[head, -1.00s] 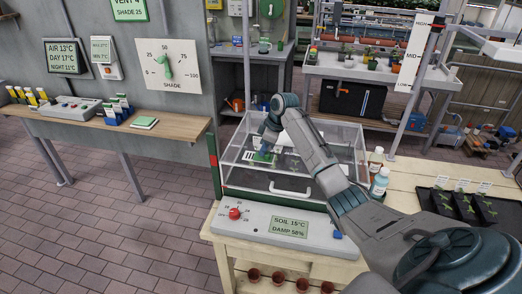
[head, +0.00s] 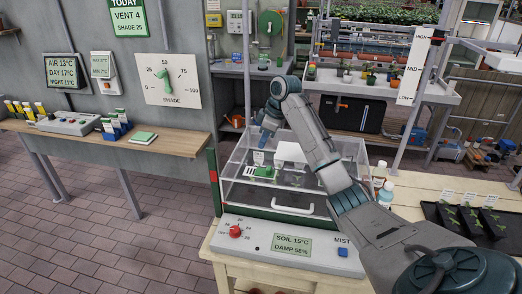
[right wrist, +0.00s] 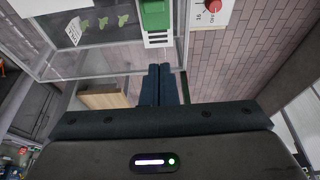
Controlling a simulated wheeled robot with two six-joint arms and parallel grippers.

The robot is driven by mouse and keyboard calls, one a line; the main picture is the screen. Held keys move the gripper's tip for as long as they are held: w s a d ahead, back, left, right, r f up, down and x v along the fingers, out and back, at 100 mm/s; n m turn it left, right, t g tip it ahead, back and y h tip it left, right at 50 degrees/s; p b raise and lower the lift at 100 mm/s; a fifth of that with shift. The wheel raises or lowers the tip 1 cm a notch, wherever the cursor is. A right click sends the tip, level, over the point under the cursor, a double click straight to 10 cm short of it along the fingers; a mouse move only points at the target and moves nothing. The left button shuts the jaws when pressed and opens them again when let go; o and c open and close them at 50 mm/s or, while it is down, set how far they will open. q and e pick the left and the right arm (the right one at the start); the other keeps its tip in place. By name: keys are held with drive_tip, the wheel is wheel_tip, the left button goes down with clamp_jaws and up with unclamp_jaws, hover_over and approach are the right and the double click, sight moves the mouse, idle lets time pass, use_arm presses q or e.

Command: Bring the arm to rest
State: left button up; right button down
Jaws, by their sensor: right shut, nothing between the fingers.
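My right arm reaches in from the lower right in the head view and bends down at its wrist. My right gripper (head: 265,137) is above the back left part of a clear-walled propagator case (head: 232,190). In the right wrist view its two dark fingers (right wrist: 160,85) lie together, shut and empty. A green block with a white slotted part (head: 263,172) is in the case below the gripper, apart from it. It also shows in the right wrist view (right wrist: 155,15). My left gripper is not in view.
The case stands on a wooden bench (head: 430,185) behind a control panel (head: 290,245) with a red knob. Bottles (head: 385,192) and a black seedling tray (head: 470,219) stand right of it. A wall shelf (head: 175,143) is at left. Open brick floor lies between.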

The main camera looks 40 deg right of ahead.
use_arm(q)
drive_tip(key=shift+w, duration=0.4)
